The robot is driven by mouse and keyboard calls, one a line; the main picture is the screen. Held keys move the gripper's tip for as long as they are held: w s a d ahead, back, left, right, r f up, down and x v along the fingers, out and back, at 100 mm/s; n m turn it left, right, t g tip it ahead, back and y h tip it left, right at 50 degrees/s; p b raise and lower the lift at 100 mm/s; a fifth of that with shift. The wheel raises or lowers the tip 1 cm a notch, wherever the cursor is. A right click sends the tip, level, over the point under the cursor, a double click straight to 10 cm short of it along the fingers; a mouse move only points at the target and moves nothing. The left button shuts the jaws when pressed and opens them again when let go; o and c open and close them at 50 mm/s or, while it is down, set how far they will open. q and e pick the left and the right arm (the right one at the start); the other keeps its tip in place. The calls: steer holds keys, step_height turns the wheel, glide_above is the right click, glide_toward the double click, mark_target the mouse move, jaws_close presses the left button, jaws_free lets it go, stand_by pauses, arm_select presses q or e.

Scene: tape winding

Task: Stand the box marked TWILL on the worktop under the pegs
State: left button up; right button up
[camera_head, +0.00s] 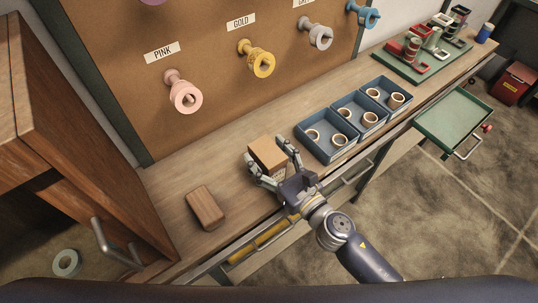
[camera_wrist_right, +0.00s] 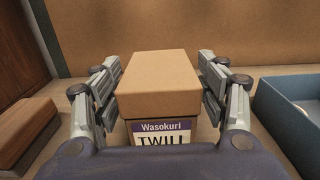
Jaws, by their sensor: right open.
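The box marked TWILL (camera_wrist_right: 162,90) is a small brown carton with a "Wasokuri TWILL" label on its near side. In the head view the carton (camera_head: 268,155) stands upright on the wooden worktop (camera_head: 165,185), below the pegboard. My right gripper (camera_head: 267,163) is open, with its fingers on both sides of the carton. In the wrist view the right gripper's fingers (camera_wrist_right: 160,80) show gaps to the carton on both sides. The pegs above include a pink one (camera_head: 182,92), a gold one (camera_head: 257,60) and a grey one (camera_head: 316,34). My left gripper is not in view.
A brown wooden block (camera_head: 205,207) lies left of the carton. Blue trays (camera_head: 318,152) with tape rolls stand to its right. Further right are a green board (camera_head: 405,68) with tape dispensers and an open green drawer (camera_head: 452,120). A wooden cabinet (camera_head: 85,130) stands at the left.

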steer(key=shift+r, duration=0.2)
steer(key=shift+s+d+f, duration=0.15)
steer(key=shift+s+d, duration=0.05)
steer(key=shift+s, duration=0.05)
steer(key=b+v, duration=0.4)
steer(key=v, duration=0.7)
steer(key=shift+s+b, duration=0.2)
steer(key=shift+b, duration=0.1)
steer(key=shift+w+d, duration=0.1)
steer(key=shift+d, duration=0.05)
